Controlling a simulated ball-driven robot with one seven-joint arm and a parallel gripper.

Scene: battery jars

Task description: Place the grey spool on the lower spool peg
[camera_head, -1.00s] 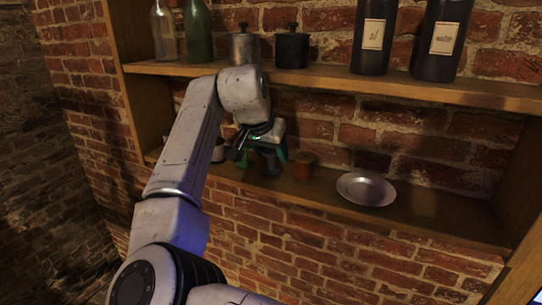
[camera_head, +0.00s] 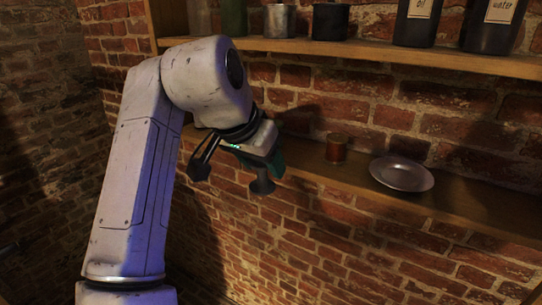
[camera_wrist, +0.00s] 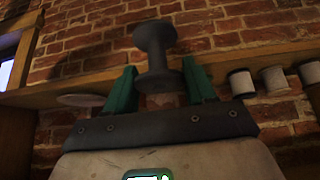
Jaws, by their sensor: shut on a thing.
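The dark grey spool (camera_head: 263,182) is in my gripper (camera_head: 268,164) in the head view, held out in front of the lower shelf's edge. In the wrist view the grey spool (camera_wrist: 155,52) stands between the two green fingers of my gripper (camera_wrist: 160,82), its flanged ends reaching past them. My fingers are shut on it, and it is clear of the shelf. In the head view the fingers are partly hidden by my wrist. I cannot make out the lower spool peg in either view.
The lower shelf (camera_head: 455,213) carries a copper-red spool (camera_head: 336,147) and a metal plate (camera_head: 402,174). The wrist view shows several pale spools, one pale spool (camera_wrist: 242,83) nearest. The upper shelf (camera_head: 400,60) holds pots and dark labelled bottles. Open space lies before the shelves.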

